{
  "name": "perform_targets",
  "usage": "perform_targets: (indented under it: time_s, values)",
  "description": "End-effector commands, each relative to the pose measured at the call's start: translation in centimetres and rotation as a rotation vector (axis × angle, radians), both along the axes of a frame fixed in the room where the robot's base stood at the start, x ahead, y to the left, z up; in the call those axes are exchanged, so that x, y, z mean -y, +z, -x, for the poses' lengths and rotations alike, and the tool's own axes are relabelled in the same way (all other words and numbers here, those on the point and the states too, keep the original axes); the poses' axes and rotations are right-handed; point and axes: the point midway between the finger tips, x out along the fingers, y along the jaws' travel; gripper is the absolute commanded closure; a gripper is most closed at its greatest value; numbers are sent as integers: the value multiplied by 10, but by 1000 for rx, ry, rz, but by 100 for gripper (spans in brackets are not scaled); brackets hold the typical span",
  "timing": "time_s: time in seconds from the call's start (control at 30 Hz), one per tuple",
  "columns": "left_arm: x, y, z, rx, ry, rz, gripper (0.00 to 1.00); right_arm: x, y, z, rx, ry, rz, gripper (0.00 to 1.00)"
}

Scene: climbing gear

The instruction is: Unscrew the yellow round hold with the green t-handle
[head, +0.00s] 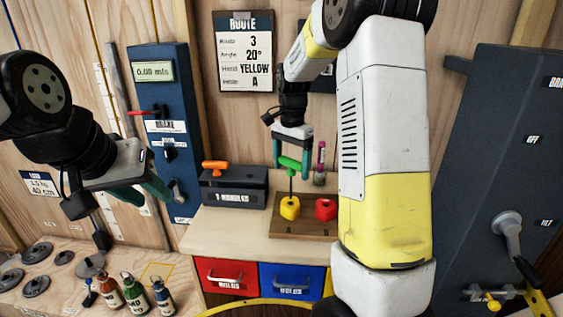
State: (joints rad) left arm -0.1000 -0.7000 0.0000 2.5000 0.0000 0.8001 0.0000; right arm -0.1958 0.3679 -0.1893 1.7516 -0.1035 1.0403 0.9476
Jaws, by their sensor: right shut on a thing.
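The yellow round hold (290,208) sits on a brown wooden board (298,231) on the bench. The green t-handle (291,165) stands upright over it, and its thin shaft runs down to the hold's top. How deep the tip sits cannot be seen. My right gripper (291,163) is above the hold, pointing down, with its fingers on either side of the green handle, shut on it. My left gripper (158,187) hangs at the left, away from the hold, with nothing visible in it; its finger gap is not clear.
A red hold (326,209) sits beside the yellow one. A dark t-handle box (234,189) with an orange t-handle (215,165) stands to the left. A pink-topped item (321,157) stands behind the red hold. Several bottles (136,294) and grey discs are at lower left.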

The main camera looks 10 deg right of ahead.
Motion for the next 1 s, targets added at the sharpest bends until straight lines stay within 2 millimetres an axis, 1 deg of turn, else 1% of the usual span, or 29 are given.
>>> perform_targets:
  time_s: [0.2,0.3,0.47,0.57,0.9,1.0]
  values:
    - [0,0,0,0,0,0,64,-1,0,0,0,-358,2,69]
    - [0,0,0,0,0,0,64,-1,0,0,0,-481,4,69]
    - [0,0,0,0,0,0,64,0,0,0,0,-570,3,69]
    - [0,0,0,0,0,0,64,-1,0,0,0,-673,3,69]
    - [0,0,0,0,0,0,64,-1,0,0,-1,-1254,6,69]
    - [0,0,0,0,0,0,64,-1,0,0,-1,-1397,7,69]
